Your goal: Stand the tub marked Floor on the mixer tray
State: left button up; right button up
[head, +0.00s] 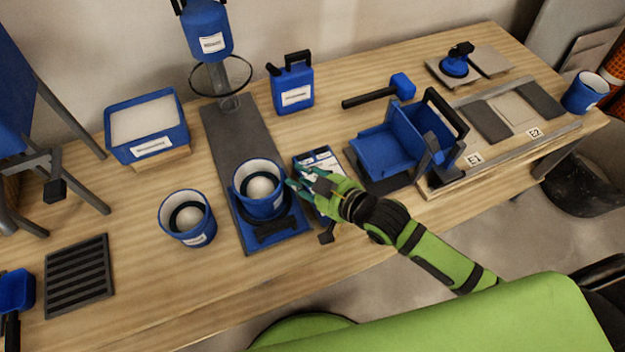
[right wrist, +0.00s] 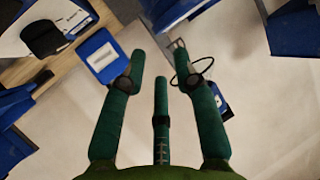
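A blue tub (head: 247,203) with a white rim and a pale round content stands upright on the mixer tray (head: 238,137), at its front end. A similar blue tub (head: 172,220) stands on the table left of the tray. Both carry white labels too small to read, so I cannot tell which is marked Floor. My right gripper (head: 294,183) is just right of the tub on the tray; I cannot tell if it touches it. In the right wrist view my right gripper (right wrist: 160,56) has its fingers spread with nothing between them. My left gripper is not in view.
A blue mixer head (head: 207,30) hangs above the tray's back. A labelled box (head: 322,165) lies right of the tray. A third blue tub (head: 583,95) stands far right.

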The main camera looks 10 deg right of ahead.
jog(key=shift+v, duration=1.7)
